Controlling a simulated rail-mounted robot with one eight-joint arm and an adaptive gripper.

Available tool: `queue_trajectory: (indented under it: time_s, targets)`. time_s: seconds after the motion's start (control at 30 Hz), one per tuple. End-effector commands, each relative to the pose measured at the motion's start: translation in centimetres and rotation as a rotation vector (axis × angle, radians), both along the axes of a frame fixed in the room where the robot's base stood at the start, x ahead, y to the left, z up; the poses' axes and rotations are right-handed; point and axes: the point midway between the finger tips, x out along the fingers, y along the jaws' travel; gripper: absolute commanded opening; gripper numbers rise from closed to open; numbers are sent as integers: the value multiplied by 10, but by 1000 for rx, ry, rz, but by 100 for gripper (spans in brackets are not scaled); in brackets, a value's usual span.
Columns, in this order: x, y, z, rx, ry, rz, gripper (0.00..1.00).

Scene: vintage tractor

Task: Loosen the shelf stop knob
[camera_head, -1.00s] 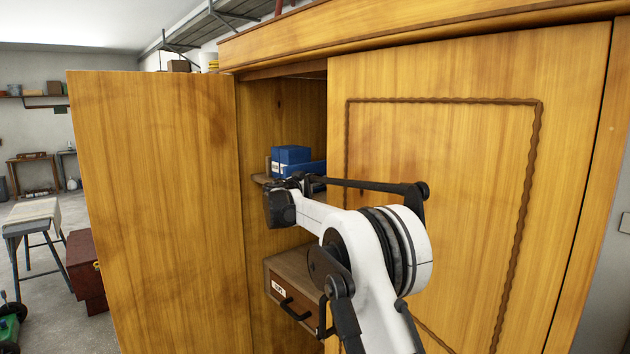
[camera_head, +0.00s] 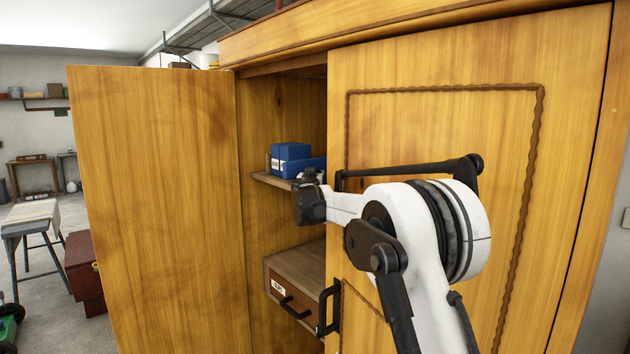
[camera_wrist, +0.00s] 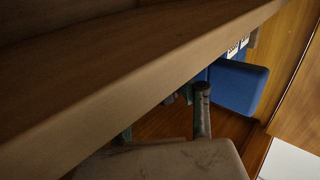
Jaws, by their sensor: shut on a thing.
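In the head view, my gripper (camera_head: 312,178) is at the front edge of the cabinet's upper shelf (camera_head: 268,180), beside the right door. Its fingertips are mostly hidden by my wrist. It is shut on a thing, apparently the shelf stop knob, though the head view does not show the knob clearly. In the wrist view, a wooden shelf edge (camera_wrist: 120,85) crosses the picture diagonally, very close. Below it are a dark upright post (camera_wrist: 202,112) and a rounded grey-brown shape (camera_wrist: 165,162). I cannot tell for certain which of these is the knob.
Blue boxes (camera_head: 291,156) stand on the upper shelf; a blue one (camera_wrist: 238,86) shows close in the wrist view. Below is a drawer unit (camera_head: 285,302) with a black handle. The left door (camera_head: 150,200) stands open. The right door (camera_head: 440,150) is close behind my arm.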

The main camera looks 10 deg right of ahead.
Motion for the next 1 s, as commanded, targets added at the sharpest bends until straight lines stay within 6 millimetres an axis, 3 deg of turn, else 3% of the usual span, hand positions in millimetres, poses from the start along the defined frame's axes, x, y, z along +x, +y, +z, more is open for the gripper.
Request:
queue_trajectory:
  time_s: [0.47, 0.5, 0.57, 1.0]
  targets:
    - [-1, 0, 0, 0, 0, 50, 1]
    - [-1, 0, 0, 0, 0, 50, 31]
    - [-1, 0, 0, 0, 0, 50, 39]
    - [-10, 3, 1, 0, 0, 50, 41]
